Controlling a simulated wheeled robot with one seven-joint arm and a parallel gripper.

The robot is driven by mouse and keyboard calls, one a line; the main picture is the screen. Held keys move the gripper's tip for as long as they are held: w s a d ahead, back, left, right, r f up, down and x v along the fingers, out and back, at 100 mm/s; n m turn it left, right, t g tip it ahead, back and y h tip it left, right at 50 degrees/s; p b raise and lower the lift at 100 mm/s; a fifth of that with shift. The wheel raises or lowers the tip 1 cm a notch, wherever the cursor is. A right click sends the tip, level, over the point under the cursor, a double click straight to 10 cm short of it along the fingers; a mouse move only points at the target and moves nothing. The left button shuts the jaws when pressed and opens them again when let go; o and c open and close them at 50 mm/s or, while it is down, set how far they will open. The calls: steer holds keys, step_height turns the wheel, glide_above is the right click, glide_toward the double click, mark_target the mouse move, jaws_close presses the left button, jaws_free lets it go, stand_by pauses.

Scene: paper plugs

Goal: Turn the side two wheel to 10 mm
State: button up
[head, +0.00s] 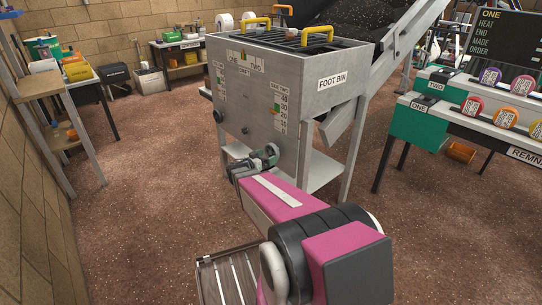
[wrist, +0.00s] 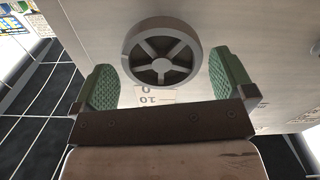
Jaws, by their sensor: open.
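The side two wheel (wrist: 160,52) is a dark grey spoked handwheel on the pale metal face of the foot bin (head: 250,95). My gripper (head: 262,160) is at the lower right of that face, with its green pads open. In the wrist view my gripper (wrist: 162,80) has one pad on each side of the wheel, with a gap between each pad and the rim.
A second round knob (head: 218,116) sits on the bin's left side, with another scale (head: 220,85) above it. A sloping conveyor (head: 395,45) rises at the right. A bench with coloured rolls (head: 455,115) stands further right. The floor at left is clear.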

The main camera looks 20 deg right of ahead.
steer(key=v, duration=0.7)
